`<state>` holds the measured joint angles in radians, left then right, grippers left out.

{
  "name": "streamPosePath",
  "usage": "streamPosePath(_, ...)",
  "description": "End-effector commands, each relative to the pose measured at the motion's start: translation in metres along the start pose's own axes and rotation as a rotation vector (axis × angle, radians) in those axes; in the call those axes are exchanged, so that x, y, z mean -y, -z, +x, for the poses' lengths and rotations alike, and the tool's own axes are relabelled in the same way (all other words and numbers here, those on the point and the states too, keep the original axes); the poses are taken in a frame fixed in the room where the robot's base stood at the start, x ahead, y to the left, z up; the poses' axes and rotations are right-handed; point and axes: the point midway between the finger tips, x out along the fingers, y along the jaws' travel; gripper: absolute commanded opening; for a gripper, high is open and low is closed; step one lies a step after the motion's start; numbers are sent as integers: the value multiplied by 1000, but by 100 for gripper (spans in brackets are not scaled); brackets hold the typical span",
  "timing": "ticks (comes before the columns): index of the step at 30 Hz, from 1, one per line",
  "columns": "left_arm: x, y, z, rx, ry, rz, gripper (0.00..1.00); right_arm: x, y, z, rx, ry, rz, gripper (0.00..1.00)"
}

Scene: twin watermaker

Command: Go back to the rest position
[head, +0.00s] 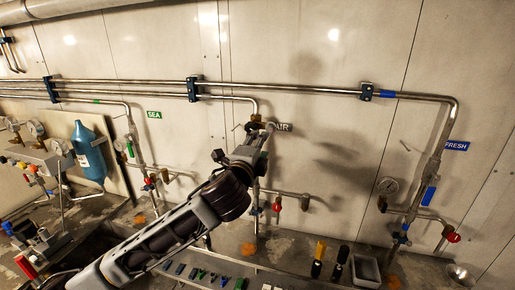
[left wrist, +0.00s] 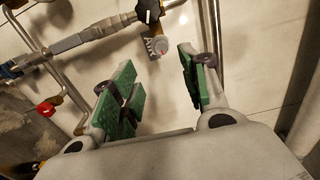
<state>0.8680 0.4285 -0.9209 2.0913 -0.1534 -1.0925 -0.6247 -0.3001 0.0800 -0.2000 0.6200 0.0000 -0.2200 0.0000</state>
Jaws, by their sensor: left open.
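My left gripper (head: 262,140) is raised in front of the middle pipe column in the head view, close to the AIR label (head: 284,127). In the left wrist view, its two green-padded fingers (left wrist: 160,88) stand apart with nothing between them. A pipe with a black knob (left wrist: 148,10) runs behind. My left arm hides part of the wall and bench in the head view. My right gripper is not in either view.
Pipes with red-knobbed valves stand along the wall, under the SEA sign (head: 154,115) and FRESH sign (head: 456,146). A blue bottle (head: 88,152) stands at left. Yellow-and-black (head: 319,258) and black handles (head: 340,262) stand beside a metal tray (head: 366,271) at front right.

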Motion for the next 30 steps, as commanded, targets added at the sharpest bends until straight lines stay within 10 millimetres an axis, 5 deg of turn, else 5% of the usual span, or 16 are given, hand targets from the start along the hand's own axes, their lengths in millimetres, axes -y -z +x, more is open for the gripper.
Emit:
streamPosePath(20, -9, -4, -1, 6, -14, -16, 45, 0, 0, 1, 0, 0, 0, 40)
streamPosePath(26, -51, -24, 23, 34, -76, -91, 45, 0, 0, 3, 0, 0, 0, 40)
streamPosePath(30, -104, -45, 45, 69, -146, -177, 45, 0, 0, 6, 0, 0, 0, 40)
